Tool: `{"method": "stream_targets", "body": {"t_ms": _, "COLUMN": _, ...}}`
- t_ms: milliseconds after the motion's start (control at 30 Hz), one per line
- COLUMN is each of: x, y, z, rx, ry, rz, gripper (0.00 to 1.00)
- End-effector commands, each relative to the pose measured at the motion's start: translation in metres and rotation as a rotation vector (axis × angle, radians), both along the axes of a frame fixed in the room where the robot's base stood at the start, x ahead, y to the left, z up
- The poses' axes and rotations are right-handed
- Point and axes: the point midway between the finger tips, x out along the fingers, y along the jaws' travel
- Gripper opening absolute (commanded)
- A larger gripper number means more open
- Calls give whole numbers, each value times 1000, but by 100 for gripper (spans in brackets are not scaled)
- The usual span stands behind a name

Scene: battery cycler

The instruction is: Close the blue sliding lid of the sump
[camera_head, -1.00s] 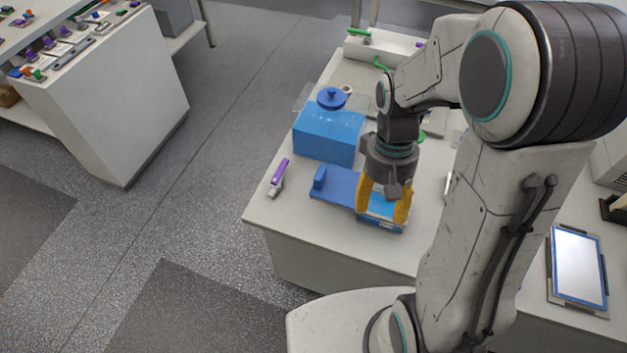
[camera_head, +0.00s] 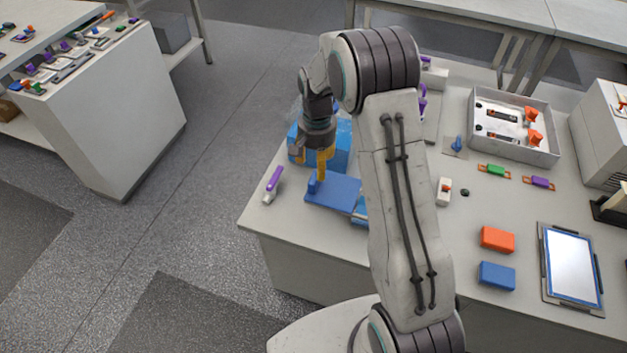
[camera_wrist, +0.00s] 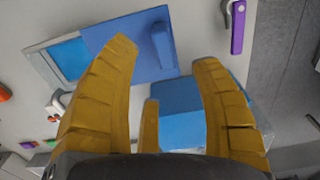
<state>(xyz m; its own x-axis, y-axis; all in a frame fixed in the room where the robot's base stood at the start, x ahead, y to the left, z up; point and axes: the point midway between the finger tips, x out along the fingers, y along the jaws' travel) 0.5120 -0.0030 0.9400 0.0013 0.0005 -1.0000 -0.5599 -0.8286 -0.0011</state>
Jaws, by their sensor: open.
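The blue sliding lid (camera_head: 335,194) lies slid out to the left of the sump (camera_head: 359,219), with an upright handle block (camera_head: 312,184) at its left end. In the wrist view the lid (camera_wrist: 115,38) covers only part of the sump, and a light-blue opening (camera_wrist: 70,58) shows beside it. The handle (camera_wrist: 163,45) stands beyond my fingertips there. My gripper (camera_head: 311,168) is open and empty, above and just behind the handle end. The wrist view shows its yellow fingers (camera_wrist: 165,55) spread wide, with no clear contact. My arm hides part of the sump in the head view.
A blue tank (camera_head: 338,150) stands close behind the lid, partly under my gripper. A purple-handled tool (camera_head: 274,180) lies left of the lid, near the table edge. Orange (camera_head: 497,239) and blue (camera_head: 496,275) blocks lie to the right.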

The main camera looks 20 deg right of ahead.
Motion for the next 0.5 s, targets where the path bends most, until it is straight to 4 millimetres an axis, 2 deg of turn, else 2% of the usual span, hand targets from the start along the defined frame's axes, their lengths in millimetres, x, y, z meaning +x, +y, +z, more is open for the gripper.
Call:
{"method": "stream_targets", "body": {"t_ms": 167, "x": -1, "y": 0, "z": -11, "rx": 0, "ry": 5, "rz": -36, "gripper": 58}}
{"method": "stream_targets", "body": {"t_ms": 500, "x": -2, "y": 0, "z": -52, "rx": 0, "ry": 5, "rz": -35, "gripper": 58}}
